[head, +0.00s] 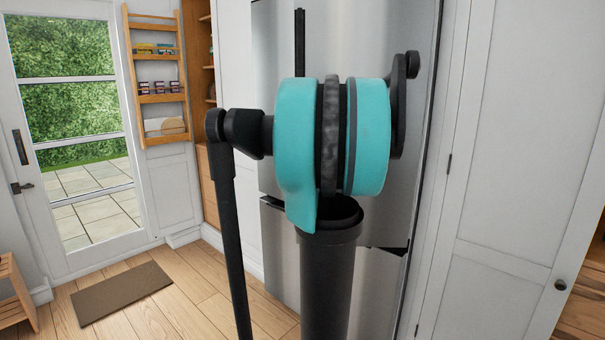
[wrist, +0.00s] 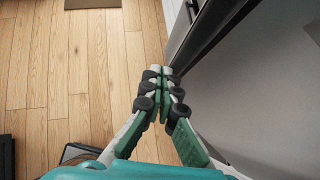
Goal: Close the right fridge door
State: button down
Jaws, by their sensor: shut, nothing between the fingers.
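The stainless-steel fridge (head: 275,150) stands behind my arm in the head view. A dark vertical handle (head: 300,42) shows at its top. The right fridge door (head: 405,190) is largely covered by my teal and black arm joints, and I cannot tell how far it stands open. In the wrist view my gripper (wrist: 160,72) is shut and empty, its green and grey fingers together. The fingertips are close to a dark edge beside a smooth grey panel (wrist: 262,95) on the right. I cannot tell whether they touch it. The gripper is hidden in the head view.
A white cabinet door (head: 515,140) is right of the fridge. A wooden rack (head: 158,97) hangs at the back left, beside a glass-paned door (head: 70,100).

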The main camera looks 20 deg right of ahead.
jog(key=w+d, duration=0.8)
jog(key=w, duration=0.3)
jog(key=w+d+m+h, duration=0.1)
jog(key=w+d, duration=0.8)
jog(key=w, duration=0.2)
jog(key=shift+w, duration=0.35)
